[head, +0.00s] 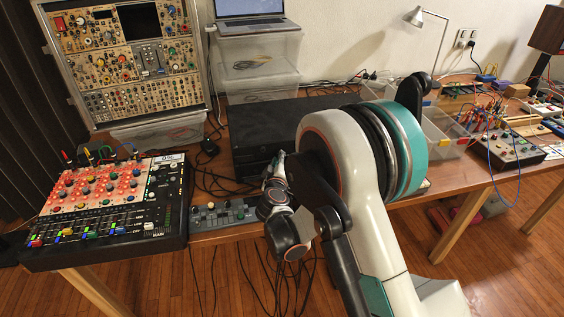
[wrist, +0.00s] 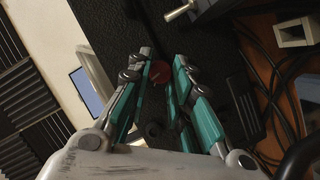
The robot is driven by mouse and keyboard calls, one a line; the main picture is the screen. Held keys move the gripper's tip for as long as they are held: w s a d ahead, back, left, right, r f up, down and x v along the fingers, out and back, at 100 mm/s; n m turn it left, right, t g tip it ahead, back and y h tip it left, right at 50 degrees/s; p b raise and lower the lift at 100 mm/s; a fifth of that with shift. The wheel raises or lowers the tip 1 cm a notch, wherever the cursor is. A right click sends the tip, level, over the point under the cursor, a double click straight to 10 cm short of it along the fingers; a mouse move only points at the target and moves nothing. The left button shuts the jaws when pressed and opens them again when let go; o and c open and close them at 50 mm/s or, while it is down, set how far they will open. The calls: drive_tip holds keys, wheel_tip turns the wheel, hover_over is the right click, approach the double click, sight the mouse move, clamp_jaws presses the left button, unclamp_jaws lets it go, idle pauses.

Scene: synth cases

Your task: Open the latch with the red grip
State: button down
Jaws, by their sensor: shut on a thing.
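The red grip (wrist: 159,72) of the latch shows in the wrist view as a small dark red round shape against a black textured surface (wrist: 170,30). My gripper (wrist: 160,70) has its teal and grey fingers on both sides of the red grip and is shut on it. The rest of the latch is hidden or too dark to make out. In the head view a black case (head: 262,125) stands on the table behind my arm. My arm hides its right part, and I cannot see the latch or my fingertips clearly there.
A mixer with coloured knobs (head: 110,205) stands left of the case. A small grey control box (head: 222,214) lies at the table's front edge. Behind are a synth rack (head: 125,60) and clear bins (head: 258,58) under a laptop (head: 250,12). Cables (wrist: 262,70) run beside the case.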

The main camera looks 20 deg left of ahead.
drive_tip(key=n, duration=0.1)
drive_tip(key=n+t, duration=0.1)
drive_tip(key=n, duration=0.1)
drive_tip(key=n+t, duration=0.1)
drive_tip(key=n, duration=0.1)
drive_tip(key=shift+f+h, duration=0.35)
drive_tip(key=shift+h, duration=0.05)
drive_tip(key=shift+t, duration=0.3)
drive_tip(key=c, duration=1.4)
unclamp_jaws()
drive_tip(key=shift+c, duration=0.2)
